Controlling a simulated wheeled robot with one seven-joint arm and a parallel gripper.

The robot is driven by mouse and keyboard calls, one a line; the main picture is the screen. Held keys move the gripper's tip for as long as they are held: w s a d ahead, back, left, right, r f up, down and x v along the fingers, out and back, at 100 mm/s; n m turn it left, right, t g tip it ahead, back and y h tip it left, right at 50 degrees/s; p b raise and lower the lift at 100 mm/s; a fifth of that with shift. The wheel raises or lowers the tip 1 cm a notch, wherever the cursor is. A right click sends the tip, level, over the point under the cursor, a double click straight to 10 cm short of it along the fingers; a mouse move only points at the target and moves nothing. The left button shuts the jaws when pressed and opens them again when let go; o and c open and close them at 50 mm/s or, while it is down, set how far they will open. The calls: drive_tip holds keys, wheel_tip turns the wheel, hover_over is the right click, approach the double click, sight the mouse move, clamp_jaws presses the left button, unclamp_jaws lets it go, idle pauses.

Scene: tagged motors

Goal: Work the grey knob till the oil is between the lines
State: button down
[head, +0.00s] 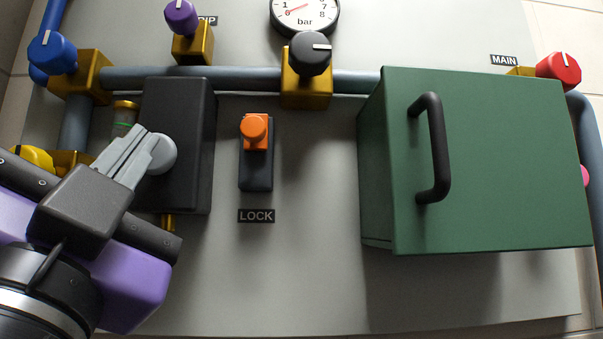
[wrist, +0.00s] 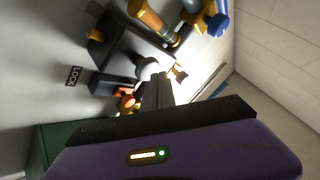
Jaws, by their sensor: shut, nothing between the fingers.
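The grey knob (head: 163,152) is on the front of a black box (head: 190,110) at the left of the panel. It also shows in the wrist view (wrist: 146,67), partly behind the fingers. My gripper (head: 148,150) is shut and empty, its fingertips overlapping the knob's left side in the head view; I cannot tell whether they touch it. The oil sight glass (head: 123,117) stands left of the box, with a green line near its top; my gripper and the box hide its lower part. The glass also shows in the wrist view (wrist: 160,22), too small to read the oil level.
An orange switch (head: 254,130) marked LOCK sits right of the box. A green cabinet (head: 500,160) with a black handle (head: 438,150) juts out at the right. Blue (head: 52,52), purple (head: 181,17), black (head: 310,52) and red (head: 558,70) knobs line the pipe. The lower middle panel is clear.

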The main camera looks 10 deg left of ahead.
drive_tip(key=shift+w+a, duration=0.2)
drive_tip(key=shift+w, duration=0.75)
idle(0.7)
drive_tip(key=shift+s, duration=0.15)
drive_tip(key=shift+s+d+b, duration=0.15)
drive_tip(key=shift+s+b, duration=0.1)
drive_tip(key=shift+s, duration=0.35)
drive_tip(key=shift+s+d+b, duration=0.15)
drive_tip(key=shift+s+b, duration=0.1)
drive_tip(key=shift+s, duration=0.35)
drive_tip(key=shift+s, duration=0.1)
drive_tip(key=shift+s+d+b, duration=0.2)
drive_tip(key=shift+s, duration=0.6)
drive_tip(key=shift+s+d+b, duration=0.15)
drive_tip(key=shift+s, duration=0.6)
drive_tip(key=shift+s+d+b, duration=0.2)
drive_tip(key=shift+s, duration=0.6)
